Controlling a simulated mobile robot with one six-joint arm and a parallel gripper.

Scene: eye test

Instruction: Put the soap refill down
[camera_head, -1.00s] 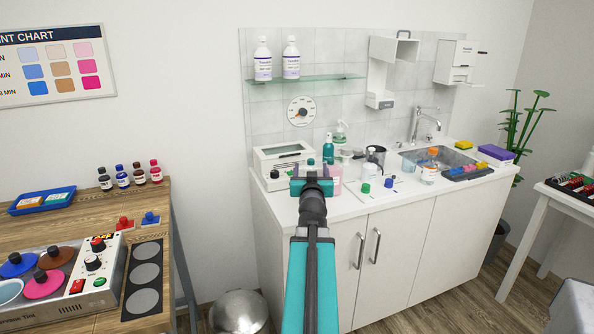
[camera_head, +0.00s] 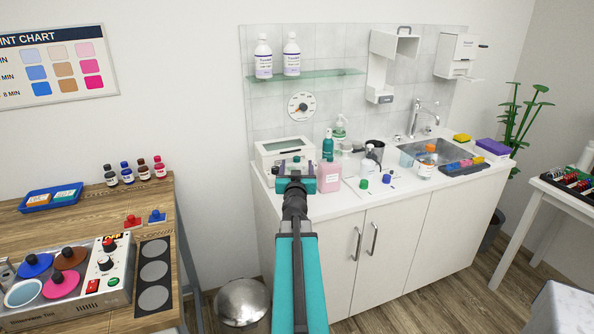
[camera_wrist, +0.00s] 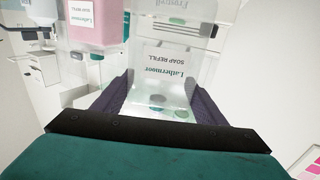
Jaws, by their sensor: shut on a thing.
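My gripper (camera_head: 296,168) is above the left front of the white worktop (camera_head: 345,203). In the wrist view my gripper (camera_wrist: 161,85) has its two dark fingers on either side of a clear soap refill (camera_wrist: 176,66) with a white label, and is shut on it. In the head view my gripper hides most of this refill. A second soap refill, filled with pink (camera_head: 329,178), stands on the worktop just right of my gripper; it also shows at the top left of the wrist view (camera_wrist: 94,25). I cannot tell whether the clear refill touches the worktop.
A white box with a window (camera_head: 285,151) stands behind my gripper. A teal pump bottle (camera_head: 328,146), a green cap (camera_head: 364,184) and a blue cap (camera_head: 386,180) are to the right. The sink (camera_head: 440,150) lies farther right. The worktop's front edge is close.

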